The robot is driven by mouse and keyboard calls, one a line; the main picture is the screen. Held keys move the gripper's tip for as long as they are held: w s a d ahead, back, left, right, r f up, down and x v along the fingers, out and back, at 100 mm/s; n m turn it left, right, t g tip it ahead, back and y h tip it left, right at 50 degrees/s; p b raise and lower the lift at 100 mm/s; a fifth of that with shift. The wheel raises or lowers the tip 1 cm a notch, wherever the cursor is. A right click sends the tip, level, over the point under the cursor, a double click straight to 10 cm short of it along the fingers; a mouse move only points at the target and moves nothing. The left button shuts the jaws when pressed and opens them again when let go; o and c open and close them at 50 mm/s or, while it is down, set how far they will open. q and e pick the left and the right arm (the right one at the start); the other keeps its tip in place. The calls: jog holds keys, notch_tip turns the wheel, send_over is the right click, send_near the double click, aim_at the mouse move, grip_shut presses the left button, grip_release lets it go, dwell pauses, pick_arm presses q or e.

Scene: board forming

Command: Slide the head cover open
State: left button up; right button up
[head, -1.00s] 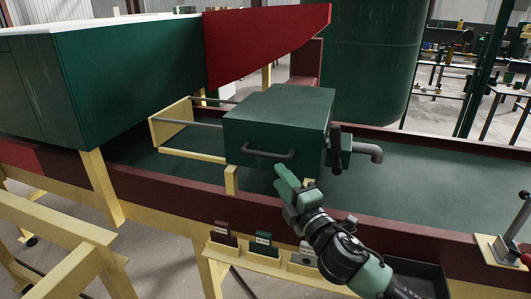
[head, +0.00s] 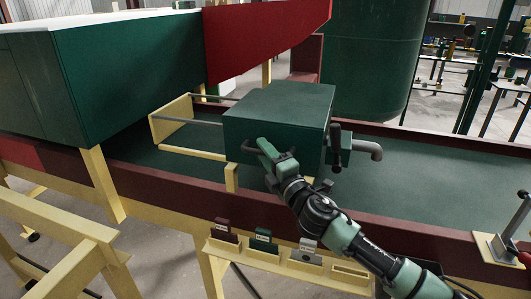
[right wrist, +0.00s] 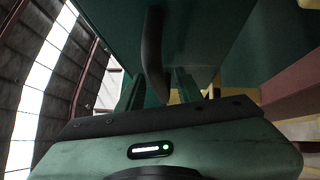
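The head cover (head: 280,110) is a dark green box on pale yellow and grey rails (head: 190,153) above the green bed. Its dark bar handle (head: 248,149) is on the front face; its right part is hidden by my right gripper (head: 264,149). In the right wrist view the handle (right wrist: 152,50) runs between the two green fingers (right wrist: 158,88). The fingers stand apart on either side of it, with a small gap seeming to show, so the gripper looks open around the handle. My left gripper is in neither view.
A grey bent pipe (head: 368,149) and dark lever (head: 336,145) stick out at the cover's right side. A yellow end frame (head: 170,121) closes the rails at left. The maroon bed edge (head: 400,234) and a shelf with labelled blocks (head: 263,240) lie in front.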

grip_shut()
dwell(1.3)
